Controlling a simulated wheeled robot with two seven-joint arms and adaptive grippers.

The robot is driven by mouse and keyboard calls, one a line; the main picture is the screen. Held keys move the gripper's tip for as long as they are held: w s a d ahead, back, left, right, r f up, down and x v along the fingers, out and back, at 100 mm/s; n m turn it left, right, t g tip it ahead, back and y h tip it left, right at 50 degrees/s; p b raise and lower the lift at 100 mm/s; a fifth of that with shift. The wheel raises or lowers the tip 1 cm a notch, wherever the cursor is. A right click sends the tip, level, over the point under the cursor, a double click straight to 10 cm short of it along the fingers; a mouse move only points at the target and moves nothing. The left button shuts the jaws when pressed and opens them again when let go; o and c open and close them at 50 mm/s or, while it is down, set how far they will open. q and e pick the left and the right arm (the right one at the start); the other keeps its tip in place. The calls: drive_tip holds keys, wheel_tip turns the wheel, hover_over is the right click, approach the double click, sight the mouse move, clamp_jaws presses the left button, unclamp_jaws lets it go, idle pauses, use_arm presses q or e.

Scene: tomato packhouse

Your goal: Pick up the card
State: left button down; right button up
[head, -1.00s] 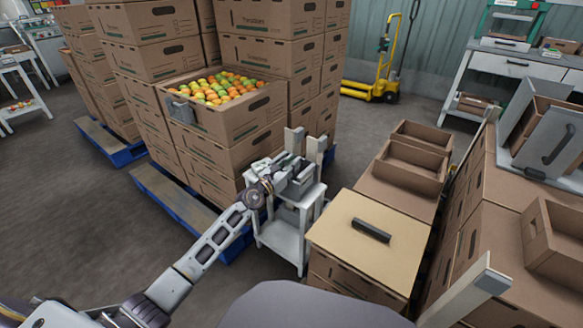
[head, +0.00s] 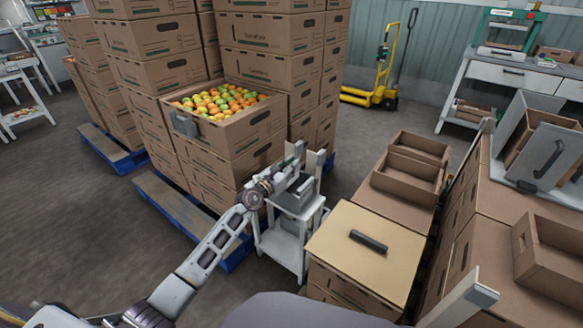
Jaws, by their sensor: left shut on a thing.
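My left gripper (head: 308,160) is in the middle of the head view, above a small white stand (head: 290,240) beside the stacked boxes. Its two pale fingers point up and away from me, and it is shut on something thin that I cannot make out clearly. The card is not clearly visible; the fingers and wrist hide what is between them. A grey box-like item (head: 293,198) shows on the stand, just below the gripper. A pale piece (head: 478,295) at the lower right seems to be part of my right gripper; its jaws do not show.
An open carton of tomatoes (head: 228,140) tops the stack behind the left gripper, on a blue pallet (head: 180,205). A yellow pallet jack (head: 380,95) stands behind.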

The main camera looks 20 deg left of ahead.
use_arm(q)
drive_tip(key=shift+r+p, duration=0.5)
drive_tip(key=shift+r, duration=0.4)
drive_tip(key=shift+r+p, duration=0.85)
drive_tip(key=shift+r, duration=0.3)
use_arm(e)
drive_tip(key=shift+s+d+f+g, duration=0.15)
drive_tip(key=shift+d+f+g, duration=0.25)
drive_tip(key=shift+d+f, duration=0.3)
use_arm(q)
drive_tip(key=shift+r, duration=0.1)
use_arm(e)
drive_tip(key=shift+a+f+h, duration=0.1)
drive_tip(key=shift+a+h, duration=0.05)
drive_tip(key=shift+h, duration=0.15)
